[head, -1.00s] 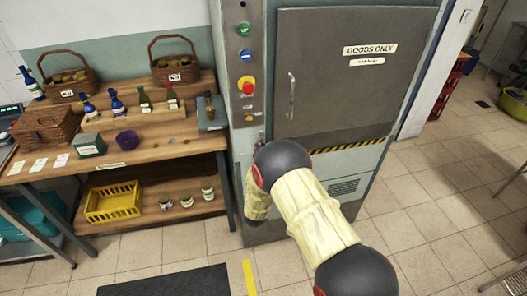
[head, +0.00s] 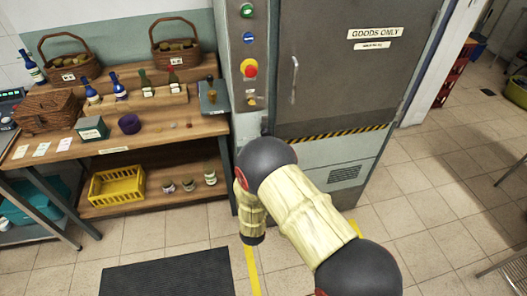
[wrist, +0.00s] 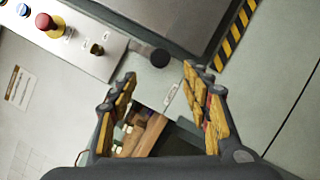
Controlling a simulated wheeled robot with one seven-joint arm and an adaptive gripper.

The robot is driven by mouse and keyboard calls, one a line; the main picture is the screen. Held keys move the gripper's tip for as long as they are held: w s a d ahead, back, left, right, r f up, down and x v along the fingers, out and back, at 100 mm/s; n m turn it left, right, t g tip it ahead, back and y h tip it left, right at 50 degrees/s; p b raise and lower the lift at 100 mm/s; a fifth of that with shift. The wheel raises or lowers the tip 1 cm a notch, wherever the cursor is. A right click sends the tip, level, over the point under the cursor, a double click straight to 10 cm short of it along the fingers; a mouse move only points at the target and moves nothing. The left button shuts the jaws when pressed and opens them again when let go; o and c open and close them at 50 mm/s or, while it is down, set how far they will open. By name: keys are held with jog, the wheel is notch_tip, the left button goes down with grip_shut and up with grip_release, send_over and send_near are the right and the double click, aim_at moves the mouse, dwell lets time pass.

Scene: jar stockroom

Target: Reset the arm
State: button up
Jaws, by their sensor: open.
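My gripper (wrist: 160,112) shows in the wrist view with its two yellow-padded fingers spread apart and nothing between them. Its fingers point toward the grey goods lift front and its control panel (wrist: 75,35). In the head view my arm reaches across the lower part of the lift (head: 345,155), and the gripper's fingers are hidden behind it. The lift door (head: 350,75) is shut, with a vertical handle (head: 294,80).
Left of the lift stands a wooden bench (head: 160,133) with baskets, bottles and a yellow crate (head: 117,186) on its lower shelf. A dark mat (head: 168,276) lies on the floor in front.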

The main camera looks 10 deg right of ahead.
jog(key=shift+s, duration=0.3)
dwell(0.4)
